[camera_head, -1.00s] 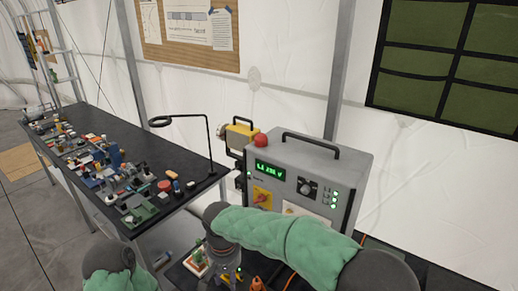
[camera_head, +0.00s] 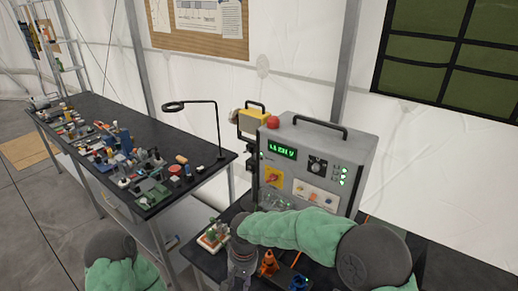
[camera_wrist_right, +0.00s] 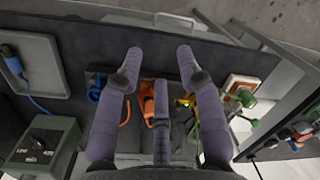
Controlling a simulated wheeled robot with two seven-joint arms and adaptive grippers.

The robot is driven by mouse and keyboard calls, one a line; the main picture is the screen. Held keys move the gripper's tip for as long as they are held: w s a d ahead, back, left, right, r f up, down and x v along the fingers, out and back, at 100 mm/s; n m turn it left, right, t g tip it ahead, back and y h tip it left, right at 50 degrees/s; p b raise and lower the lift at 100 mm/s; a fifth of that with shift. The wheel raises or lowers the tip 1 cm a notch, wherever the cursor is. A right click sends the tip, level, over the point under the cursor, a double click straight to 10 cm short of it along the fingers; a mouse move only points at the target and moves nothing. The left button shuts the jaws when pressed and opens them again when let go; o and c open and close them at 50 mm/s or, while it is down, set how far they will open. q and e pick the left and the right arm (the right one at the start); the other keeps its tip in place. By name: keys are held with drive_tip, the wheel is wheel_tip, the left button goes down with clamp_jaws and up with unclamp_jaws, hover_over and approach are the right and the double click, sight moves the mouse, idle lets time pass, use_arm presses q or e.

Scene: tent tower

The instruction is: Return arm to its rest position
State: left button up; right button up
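My right arm (camera_head: 300,230), in a green sleeve, reaches in from the right in front of the grey power box. Its wrist (camera_head: 241,262) points down over the small dark table, and its fingertips are outside the head view. In the right wrist view my right gripper (camera_wrist_right: 160,62) has its purple-grey fingers spread with a gap between them. They are open and appear empty. An orange clip-like object (camera_wrist_right: 147,105) shows beyond the fingers, on the dark surface. My left arm (camera_head: 115,270) shows only in part at the bottom left; its gripper is not in view.
The power box (camera_head: 318,150) with a lit green display stands close behind the right arm. Orange connectors (camera_head: 268,264), a blue connector (camera_head: 299,282) and a small board (camera_head: 213,237) lie around the wrist. A cluttered workbench (camera_head: 205,168) with a lamp stands left.

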drive_tip(key=s+d+f+y, duration=0.15)
drive_tip(key=d+f, duration=0.35)
drive_tip(key=f, duration=0.5)
drive_tip(key=s+d+f+m+y, duration=0.1)
drive_tip(key=s+d+f+m, duration=0.2)
drive_tip(key=s+d+f, duration=0.45)
drive_tip(key=s+d+f+m+y, duration=0.15)
drive_tip(key=s+d+f, duration=0.35)
drive_tip(key=s+f, duration=0.5)
wheel_tip(320, 180, down, 8)
drive_tip(key=w+a+t+h+b, duration=0.1)
drive_tip(key=a+b, duration=0.1)
drive_tip(key=b, duration=0.8)
drive_tip(key=shift+w+r+n+b, duration=0.2)
drive_tip(key=shift+n+b, duration=0.1)
drive_tip(key=shift+n, duration=0.05)
